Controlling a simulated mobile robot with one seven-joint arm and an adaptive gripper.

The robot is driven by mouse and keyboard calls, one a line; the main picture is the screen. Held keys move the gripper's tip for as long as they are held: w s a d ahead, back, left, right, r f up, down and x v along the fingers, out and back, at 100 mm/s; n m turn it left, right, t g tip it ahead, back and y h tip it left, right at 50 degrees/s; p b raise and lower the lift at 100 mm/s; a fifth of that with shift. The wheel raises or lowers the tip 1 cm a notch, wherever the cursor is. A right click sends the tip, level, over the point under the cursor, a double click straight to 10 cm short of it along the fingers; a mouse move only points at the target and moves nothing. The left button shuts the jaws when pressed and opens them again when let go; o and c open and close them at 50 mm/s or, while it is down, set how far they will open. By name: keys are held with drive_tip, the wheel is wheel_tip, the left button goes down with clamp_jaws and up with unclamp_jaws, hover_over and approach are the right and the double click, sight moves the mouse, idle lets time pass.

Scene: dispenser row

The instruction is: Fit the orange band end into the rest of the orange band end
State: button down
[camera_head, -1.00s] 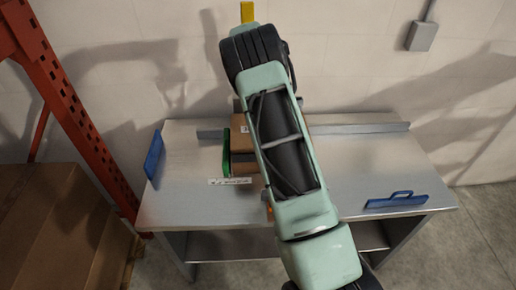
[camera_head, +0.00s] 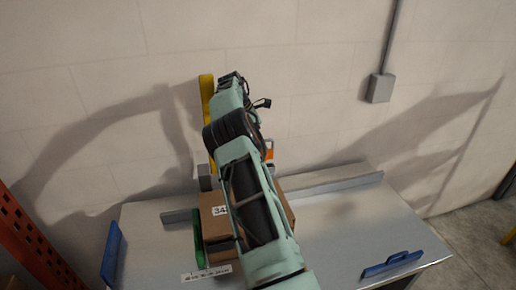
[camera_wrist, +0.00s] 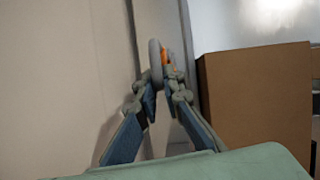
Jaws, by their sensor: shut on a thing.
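My gripper (camera_wrist: 168,85) shows in the wrist view with its blue-grey fingers closed together at the tips. A small orange piece (camera_wrist: 165,58) shows at the fingertips, partly hidden behind a grey rounded loop (camera_wrist: 154,62). The gripper is shut on this orange band end, beside a cardboard box. In the head view my arm hides the fingertips. A small orange and white part (camera_head: 269,152) shows just right of my arm, above the box; I cannot tell whether it is the band end or its rest.
A cardboard box (camera_head: 215,226) with a number label stands on the grey table (camera_head: 335,235), with a green panel (camera_head: 198,240) at its left. Blue handles (camera_head: 110,255) (camera_head: 392,264) are at both sides. A yellow upright (camera_head: 207,125) stands behind.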

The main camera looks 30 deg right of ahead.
drive_tip(key=shift+w+d, duration=0.1)
drive_tip(key=shift+w, duration=0.3)
drive_tip(key=shift+s+f, duration=0.1)
drive_tip(key=shift+f, duration=3)
drive_tip(key=c, duration=2)
unclamp_jaws()
drive_tip(key=shift+r, duration=0.1)
wheel_tip(320, 180, up, 10)
drive_tip(key=shift+f, duration=0.1)
